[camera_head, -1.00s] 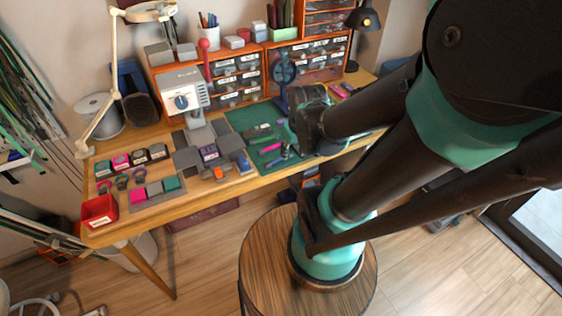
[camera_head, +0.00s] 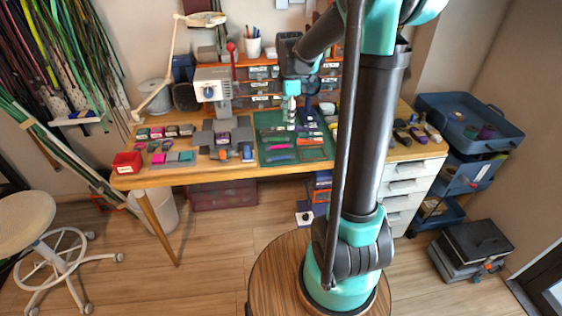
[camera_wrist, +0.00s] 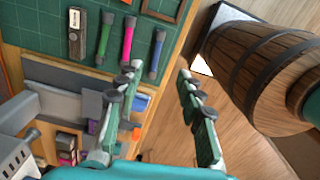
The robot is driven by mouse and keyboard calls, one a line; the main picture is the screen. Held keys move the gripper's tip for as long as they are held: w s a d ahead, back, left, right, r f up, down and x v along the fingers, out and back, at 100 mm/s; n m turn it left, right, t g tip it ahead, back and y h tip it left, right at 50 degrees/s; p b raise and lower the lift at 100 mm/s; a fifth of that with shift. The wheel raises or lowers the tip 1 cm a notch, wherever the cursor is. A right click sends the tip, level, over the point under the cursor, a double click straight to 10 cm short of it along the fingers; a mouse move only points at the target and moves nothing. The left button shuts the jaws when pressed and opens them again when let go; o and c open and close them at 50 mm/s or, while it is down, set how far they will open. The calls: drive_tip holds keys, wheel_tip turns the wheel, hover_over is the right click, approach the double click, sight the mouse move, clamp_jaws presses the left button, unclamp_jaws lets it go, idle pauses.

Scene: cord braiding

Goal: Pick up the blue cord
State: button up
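The blue cord (camera_wrist: 157,55) is a short dark-blue stick with lighter ends in the wrist view. It lies on the green cutting mat (camera_wrist: 40,33), near the mat's edge and right of a pink cord (camera_wrist: 127,45) and a green cord (camera_wrist: 104,38). In the head view the blue cord (camera_head: 279,158) lies in front of the pink cord. My gripper (camera_wrist: 160,72) is open and empty, fingers spread to either side in the wrist view. In the head view my gripper (camera_head: 291,115) points down over the mat, above the cords.
A grey label-bearing tool (camera_wrist: 75,33) lies left of the cords. A grey machine (camera_head: 212,90) stands left of the mat, with an orange drawer unit behind. A red bin (camera_head: 127,162) is at the table's left end. A lamp (camera_head: 200,19) arches above.

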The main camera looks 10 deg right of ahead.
hover_over(288, 156)
wheel_tip(288, 156, down, 10)
drive_tip(key=shift+w+f, duration=0.15)
drive_tip(key=shift+f, duration=0.05)
drive_tip(key=shift+w+a+f, duration=0.1)
drive_tip(key=shift+a+f, duration=0.05)
drive_tip(key=shift+f, duration=1.2)
drive_tip(key=shift+a+f, duration=0.1)
drive_tip(key=shift+f, duration=1.2)
clamp_jaws()
